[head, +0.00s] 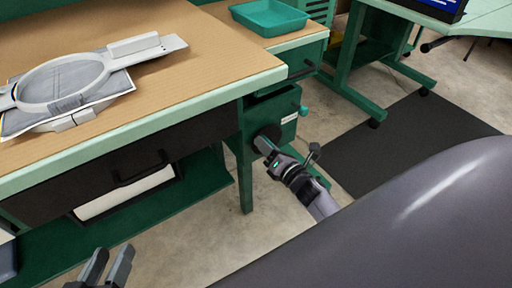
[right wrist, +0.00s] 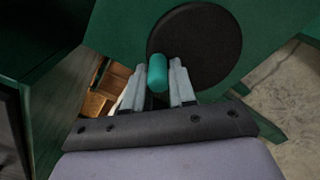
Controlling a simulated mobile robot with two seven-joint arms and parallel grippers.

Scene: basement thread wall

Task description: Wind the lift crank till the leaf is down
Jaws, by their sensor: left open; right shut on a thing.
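The lift crank shows in the right wrist view as a black round disc (right wrist: 212,45) on a green panel, with a teal handle (right wrist: 157,73) standing out near its edge. My right gripper (right wrist: 157,80) is shut on this handle, one finger on each side. In the head view the disc (head: 266,132) is partly hidden behind my right gripper (head: 262,146), below the bench corner. My left gripper (head: 108,265) is open and empty at the bottom left, in front of the bench. I cannot tell for sure which surface is the leaf.
The wooden bench top (head: 225,65) carries a pale hoop frame (head: 75,80) with papers. A teal tray (head: 270,16) lies farther back. A teal knob (head: 303,110) sits on the green box by the crank. A dark mat (head: 410,145) covers the floor at right.

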